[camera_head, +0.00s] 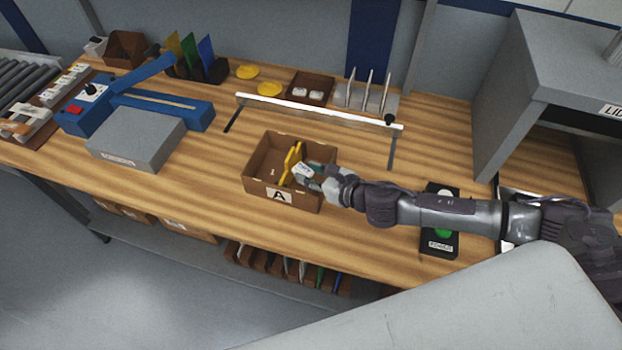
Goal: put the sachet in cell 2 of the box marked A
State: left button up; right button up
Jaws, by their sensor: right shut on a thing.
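The box marked A (258,187) is an open brown carton on the wooden bench, with a white "A" label on its front wall. A yellow upright piece (291,160) stands inside it; I cannot make out the cell numbers. My right gripper (304,172) is over the right part of the box, its arm coming in from the right. It is shut on a small whitish packet, which looks like the sachet (302,169). The gripper and wrist hide part of the box's right side. My left gripper is not in view.
A raised white rail (320,112) on dark legs stands behind the box. A grey block (135,140) and a blue device (85,108) are at left. A dark labelled unit (440,235) and a grey cabinet (530,75) are at right.

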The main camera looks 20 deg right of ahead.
notch_tip(320, 180, down, 3)
jog(key=shift+f, duration=0.1)
jog(key=shift+s+f+b, duration=0.1)
jog(key=shift+f+b, duration=0.35)
jog(key=shift+f, duration=0.1)
jog(key=o, duration=1)
jog(key=shift+r, duration=0.1)
jog(key=shift+c, duration=0.2)
jog(key=r+b+v, duration=0.1)
jog(key=b+v, duration=0.1)
jog(key=v, duration=1)
